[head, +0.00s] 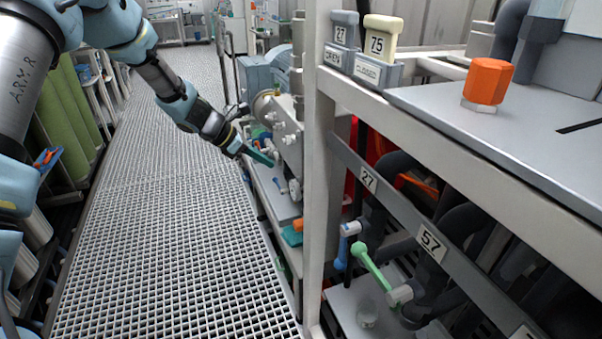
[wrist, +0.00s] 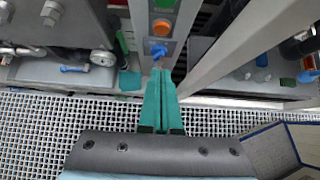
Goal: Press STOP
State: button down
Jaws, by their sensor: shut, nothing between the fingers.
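A narrow grey control panel (wrist: 177,48) stands upright in the wrist view. It carries a green button (wrist: 165,3) at the top edge, an orange button (wrist: 162,27) below it and a blue knob (wrist: 158,50) lowest. No STOP lettering is readable on it. My gripper (wrist: 161,72) has teal fingers, shut and empty, with the tips just below the blue knob in the picture; I cannot tell whether they touch. In the head view my gripper (head: 267,159) is beside the grey equipment at the aisle's right; the panel's buttons cannot be made out there.
A white frame post (head: 318,170) stands right of my gripper. A pressure gauge (wrist: 103,58) and a blue lever (wrist: 73,69) lie left in the wrist view. A green-handled valve (head: 370,266) and an orange knob (head: 488,82) are further right. The grating aisle (head: 170,220) is clear.

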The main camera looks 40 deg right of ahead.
jog(key=d+r+p+x, duration=0.1)
jog(key=p+x, duration=0.3)
jog(key=x, duration=0.8)
jog(key=shift+s+d+r, duration=0.2)
jog(key=shift+s+d, duration=0.3)
jog(key=shift+d, duration=0.2)
